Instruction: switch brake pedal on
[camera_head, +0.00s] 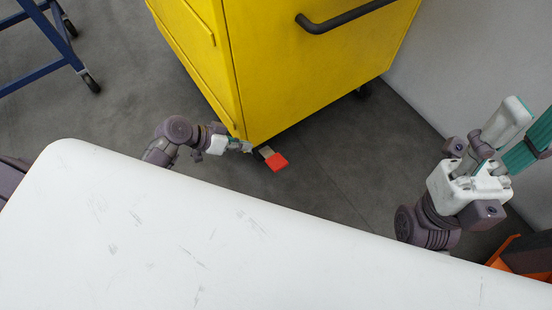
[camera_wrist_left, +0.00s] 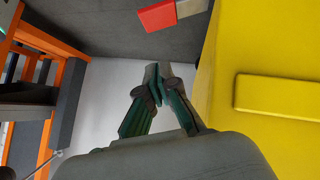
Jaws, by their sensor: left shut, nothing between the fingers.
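The brake pedal (camera_head: 277,162) is a red pad on a pale grey lever, low at the bottom corner of the yellow cart (camera_head: 290,80). It also shows at the top of the left wrist view (camera_wrist_left: 158,15). My left gripper (camera_head: 247,147) is low beside the cart's corner, just left of the pedal and apart from it. In the left wrist view its fingertips (camera_wrist_left: 158,72) are together and empty. My right arm is raised at the right edge of the head view.
A blue wheeled frame (camera_head: 45,50) stands at the top left. A grey wall (camera_head: 470,60) is on the right. An orange-framed rack (camera_wrist_left: 68,110) stands at the left of the wrist view. Dark floor around the pedal is clear.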

